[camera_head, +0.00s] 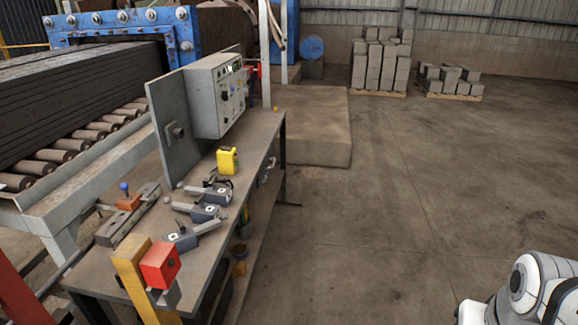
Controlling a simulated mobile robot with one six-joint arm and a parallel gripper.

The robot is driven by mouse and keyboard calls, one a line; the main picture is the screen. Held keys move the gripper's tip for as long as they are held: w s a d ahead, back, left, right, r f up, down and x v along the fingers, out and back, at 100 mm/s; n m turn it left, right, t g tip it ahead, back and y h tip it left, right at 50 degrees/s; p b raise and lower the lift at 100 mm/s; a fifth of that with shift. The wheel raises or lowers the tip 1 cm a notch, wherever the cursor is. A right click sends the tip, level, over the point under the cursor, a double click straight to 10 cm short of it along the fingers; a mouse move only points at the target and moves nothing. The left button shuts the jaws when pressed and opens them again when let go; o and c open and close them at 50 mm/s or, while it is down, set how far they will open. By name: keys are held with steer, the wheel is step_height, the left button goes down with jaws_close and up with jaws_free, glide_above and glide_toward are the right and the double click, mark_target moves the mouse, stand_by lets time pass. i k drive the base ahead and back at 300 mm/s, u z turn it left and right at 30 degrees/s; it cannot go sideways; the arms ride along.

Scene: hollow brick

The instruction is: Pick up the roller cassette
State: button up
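A workbench (262,135) stands left of centre. On it lie several small grey devices with metal arms, in a row: a far one (218,193), a middle one (209,213) and a near one (182,240). They look alike, and I cannot tell for certain which object is the roller cassette. A yellow block-shaped device (227,160) stands just beyond them. Part of my white arm shows at the bottom right, far from the bench. My gripper is outside the picture.
A control box (216,95) on an upright plate stands at the bench's back. A red box (159,264) on a yellow post is at the near end. A roller conveyor (75,145) runs left. Block stacks (381,65) stand far back. The floor (390,200) to the right is clear.

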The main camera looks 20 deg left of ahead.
mark_target(222, 196)
steer(key=z, duration=0.05)
steer(key=i, duration=2.45)
steer(key=u, duration=3.6)
steer(key=i, duration=1)
steer(key=z, duration=0.15)
